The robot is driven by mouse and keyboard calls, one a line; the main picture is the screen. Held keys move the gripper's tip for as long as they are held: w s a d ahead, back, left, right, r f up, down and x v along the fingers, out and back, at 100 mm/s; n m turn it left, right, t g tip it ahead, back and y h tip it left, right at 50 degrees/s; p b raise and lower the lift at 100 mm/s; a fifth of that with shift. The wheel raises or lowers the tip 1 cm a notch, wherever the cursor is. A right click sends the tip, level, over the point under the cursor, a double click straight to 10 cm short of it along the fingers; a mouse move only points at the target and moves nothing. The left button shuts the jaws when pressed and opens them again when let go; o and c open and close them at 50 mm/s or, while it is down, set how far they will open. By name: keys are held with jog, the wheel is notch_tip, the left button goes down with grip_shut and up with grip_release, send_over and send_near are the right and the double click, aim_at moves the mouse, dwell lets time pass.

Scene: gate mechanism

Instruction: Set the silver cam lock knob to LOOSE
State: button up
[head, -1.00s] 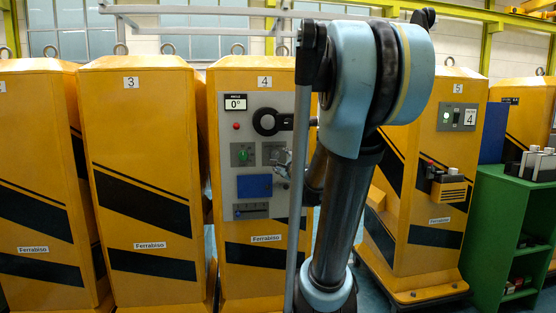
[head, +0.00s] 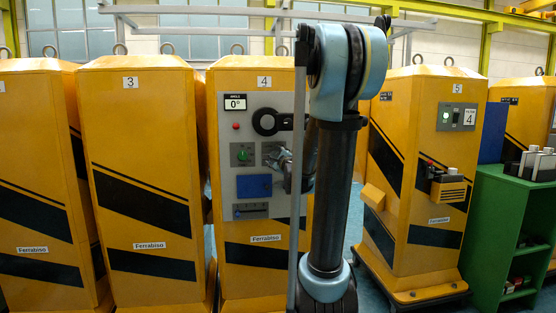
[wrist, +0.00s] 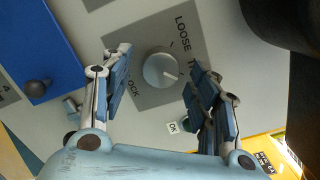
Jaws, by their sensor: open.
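The silver cam lock knob (wrist: 160,69) is a round dial on a dark grey plate (wrist: 150,28) in the wrist view. LOOSE is printed at the plate's upper right, a partly hidden word starting with T sits right of the knob, and letters ending in OCK show at lower left. A pale mark on the knob points lower right, away from LOOSE. My gripper (wrist: 160,60) is open, with one finger on each side of the knob; I see gaps and cannot tell depth. In the head view my gripper (head: 280,162) covers the knob.
The panel (head: 224,210) on yellow cabinet 4 also carries a black ring handle (head: 265,121), a green knob (head: 243,155), a blue box (head: 254,186) and a slider (head: 250,211). The blue box (wrist: 40,45) lies left of my gripper in the wrist view. A green shelf (head: 510,230) stands right.

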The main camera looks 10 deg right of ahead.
jog(key=shift+w, duration=0.25)
